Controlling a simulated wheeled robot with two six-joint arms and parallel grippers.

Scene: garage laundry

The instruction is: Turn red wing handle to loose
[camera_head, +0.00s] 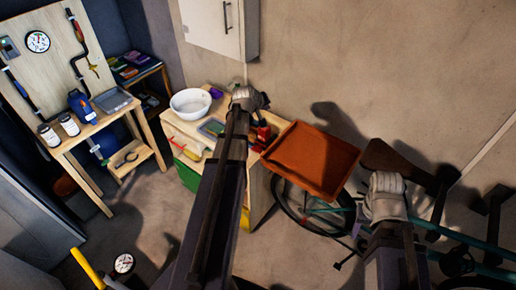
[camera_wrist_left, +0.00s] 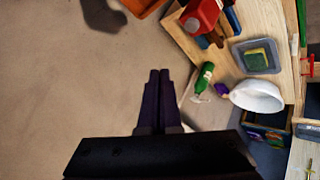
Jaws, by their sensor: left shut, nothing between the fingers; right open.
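In the head view, a small red part (camera_head: 177,144) shows at the near left edge of the wooden workbench (camera_head: 228,175). In the left wrist view, a red T-shaped part (camera_wrist_left: 309,66) shows at the right edge beside the bench. I cannot tell for sure that either is the red wing handle. My left gripper (camera_head: 258,99) is above the bench, right of the white bowl; in its wrist view its dark fingers (camera_wrist_left: 159,98) are together and empty, apart from the red part. My right gripper (camera_head: 387,184) is open at the right, near the bicycle.
A white bowl (camera_head: 191,104) and a sponge tray (camera_head: 212,127) stand on the bench. An orange tray (camera_head: 312,160) is right of it, near a bicycle wheel (camera_head: 290,205). A board with a gauge (camera_head: 38,42) stands at left. A white cabinet (camera_head: 215,22) hangs above.

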